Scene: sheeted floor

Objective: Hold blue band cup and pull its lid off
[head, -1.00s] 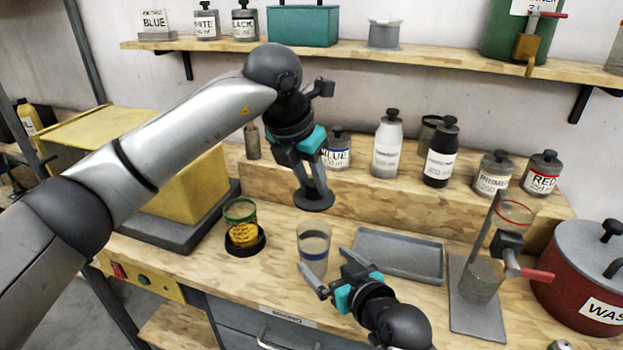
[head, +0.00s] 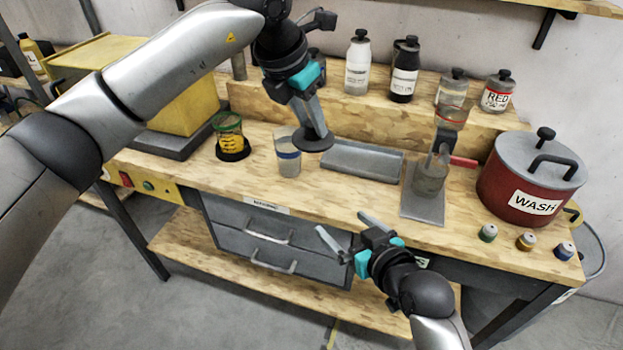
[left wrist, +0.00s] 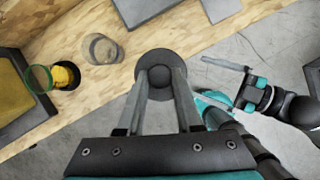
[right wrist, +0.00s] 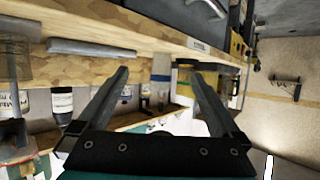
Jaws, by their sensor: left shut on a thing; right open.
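The blue band cup (head: 288,160) stands upright and open-topped on the bench; it also shows in the left wrist view (left wrist: 101,48) and the right wrist view (right wrist: 160,75). My left gripper (head: 312,120) is shut on a dark round lid (head: 314,143), held to the right of the cup and apart from it. In the left wrist view the lid (left wrist: 155,64) sits between the fingertips. My right gripper (head: 340,235) is open and empty, out in front of the drawers and away from the cup.
A green-rimmed cup with yellow contents (head: 230,138) stands left of the blue band cup. A grey tray (head: 362,160), a stand on a plate (head: 421,204) and a red WASH pot (head: 530,180) are to the right. Bottles line the raised shelf behind.

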